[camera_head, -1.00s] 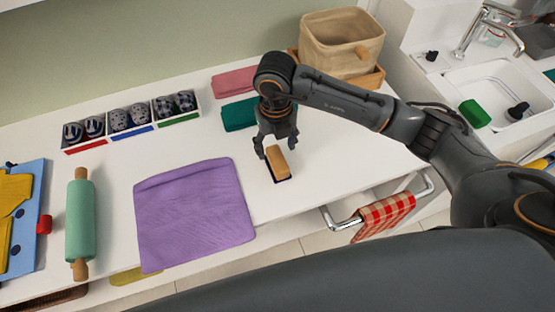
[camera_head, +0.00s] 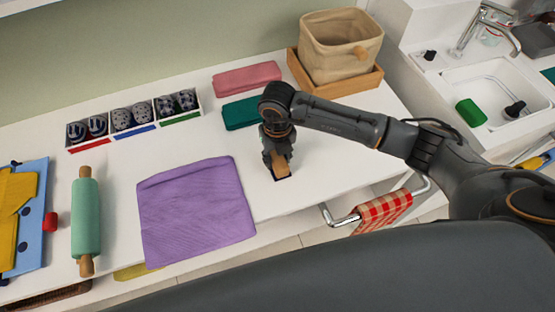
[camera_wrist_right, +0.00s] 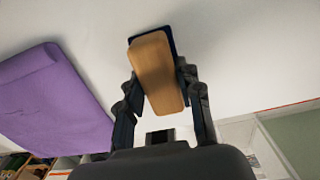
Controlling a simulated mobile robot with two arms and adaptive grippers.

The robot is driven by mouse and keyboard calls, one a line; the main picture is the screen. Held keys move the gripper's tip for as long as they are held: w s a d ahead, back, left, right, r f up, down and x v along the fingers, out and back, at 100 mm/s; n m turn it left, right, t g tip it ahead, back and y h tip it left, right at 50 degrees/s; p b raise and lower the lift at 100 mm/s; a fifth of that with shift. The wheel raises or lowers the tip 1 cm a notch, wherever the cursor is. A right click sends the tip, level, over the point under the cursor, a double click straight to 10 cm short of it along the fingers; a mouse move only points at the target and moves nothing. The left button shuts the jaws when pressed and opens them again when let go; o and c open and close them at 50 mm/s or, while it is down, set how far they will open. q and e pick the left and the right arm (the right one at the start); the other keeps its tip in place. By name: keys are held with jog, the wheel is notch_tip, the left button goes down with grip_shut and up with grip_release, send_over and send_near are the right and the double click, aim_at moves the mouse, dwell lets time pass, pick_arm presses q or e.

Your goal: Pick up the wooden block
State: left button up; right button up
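The wooden block (camera_head: 281,171) is a light brown bar near the front edge of the white counter. In the right wrist view the block (camera_wrist_right: 156,72) has a dark blue layer under it that shows at its far end and side. My right gripper (camera_head: 277,163) reaches down over the block from above. In the wrist view its two fingers lie along the block's two long sides and appear to touch it. The block looks still at counter height. My left gripper is not in view.
A purple cloth (camera_head: 196,212) lies left of the block. A green folded cloth (camera_head: 241,113) and a pink one (camera_head: 246,77) lie behind. A fabric basket (camera_head: 340,48) stands at the back right. A checked towel (camera_head: 383,212) hangs on a rail in front.

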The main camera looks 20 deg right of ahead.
grip_shut()
jog(key=shift+w+r+b, duration=0.1)
jog(key=shift+r+b, duration=0.35)
jog(key=shift+r, duration=0.2)
jog(key=s+a+r+b, duration=0.2)
jog(key=s+a+r, duration=0.3)
jog(key=s+r, duration=0.6)
jog(key=shift+s+a+r+b, duration=0.15)
jog(key=shift+s+r+b, duration=0.2)
jog(key=shift+s, duration=0.8)
